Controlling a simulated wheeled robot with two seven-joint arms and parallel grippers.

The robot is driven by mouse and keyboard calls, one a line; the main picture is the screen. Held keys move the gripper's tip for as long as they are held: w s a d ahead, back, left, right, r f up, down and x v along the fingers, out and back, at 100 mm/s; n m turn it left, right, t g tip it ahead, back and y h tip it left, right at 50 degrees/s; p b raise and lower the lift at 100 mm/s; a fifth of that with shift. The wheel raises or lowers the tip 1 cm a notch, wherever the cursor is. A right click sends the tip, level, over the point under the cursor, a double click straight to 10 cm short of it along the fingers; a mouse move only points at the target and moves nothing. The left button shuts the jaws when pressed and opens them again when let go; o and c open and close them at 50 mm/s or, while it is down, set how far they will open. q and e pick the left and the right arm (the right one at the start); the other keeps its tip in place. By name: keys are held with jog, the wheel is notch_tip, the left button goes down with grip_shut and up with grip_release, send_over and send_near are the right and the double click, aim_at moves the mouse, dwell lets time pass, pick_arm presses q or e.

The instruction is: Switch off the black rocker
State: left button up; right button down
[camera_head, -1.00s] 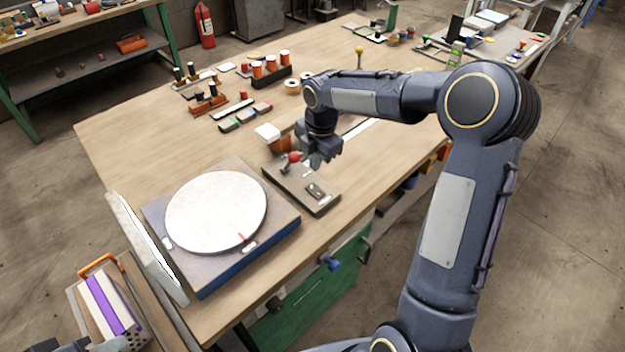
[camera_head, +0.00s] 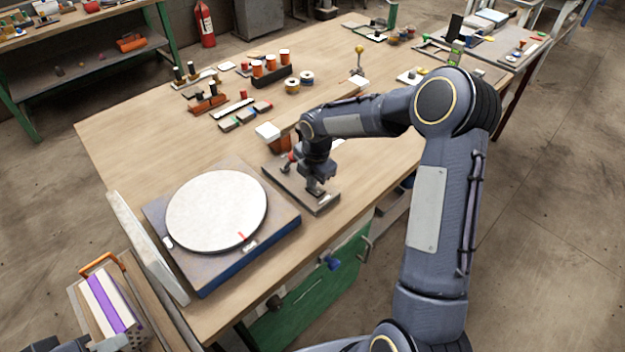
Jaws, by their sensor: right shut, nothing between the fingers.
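The dark switch panel (camera_head: 325,207) lies on the workbench to the right of the white turntable. Its red-knobbed lever (camera_head: 291,156) is at the back left end. My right gripper (camera_head: 316,189) is shut and empty, pointing down at the front right part of the panel, where the black rocker sits. The gripper hides most of the rocker, so I cannot tell its tilt or whether the fingertips touch it. A dark grey piece, likely of my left gripper (camera_head: 72,345), shows at the bottom left corner; its fingers are unclear.
The white round turntable (camera_head: 216,210) on its blue-sided base is left of the panel. A white-topped block (camera_head: 268,131) stands just behind the panel. A yellow-knobbed post (camera_head: 359,58) and several small parts stand farther back. The bench's front edge is close to the panel.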

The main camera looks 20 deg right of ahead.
jog(key=shift+s+f, duration=0.1)
jog(key=shift+s, duration=0.1)
jog(key=shift+s+d, duration=0.15)
jog(key=shift+s, duration=0.15)
jog(key=shift+s+d, duration=0.15)
jog(key=shift+s, duration=0.25)
jog(key=shift+w, duration=0.1)
